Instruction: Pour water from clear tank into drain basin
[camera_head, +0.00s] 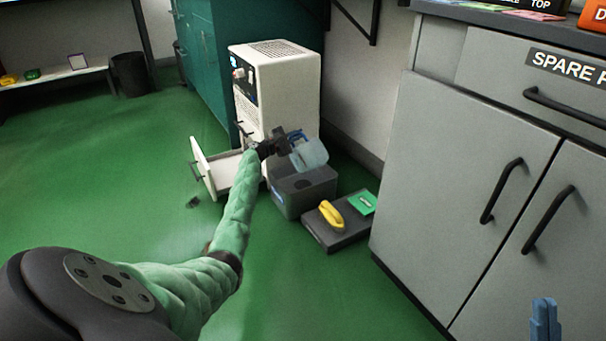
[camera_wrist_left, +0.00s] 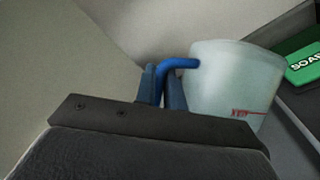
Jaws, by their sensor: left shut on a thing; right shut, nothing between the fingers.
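The clear tank (camera_head: 311,154) is a pale translucent vessel with a blue handle. My left gripper (camera_head: 294,137) is shut on that handle and holds the tank above the drain basin, tilted in the head view. In the left wrist view the tank (camera_wrist_left: 225,85) shows a red MAX line, and the blue fingers (camera_wrist_left: 165,88) close on its handle. I cannot tell whether water is in it or flowing. The drain basin (camera_head: 305,198) is a grey open box on the floor below. My right gripper (camera_head: 545,320) is shut and empty at the bottom right, away from both.
A white machine (camera_head: 285,92) with an open drawer (camera_head: 207,170) stands behind the basin. A dark tray (camera_head: 338,240) beside the basin holds a yellow item (camera_head: 331,214) and a green box (camera_head: 363,202). Grey cabinets (camera_head: 470,165) fill the right. Green floor is open at left.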

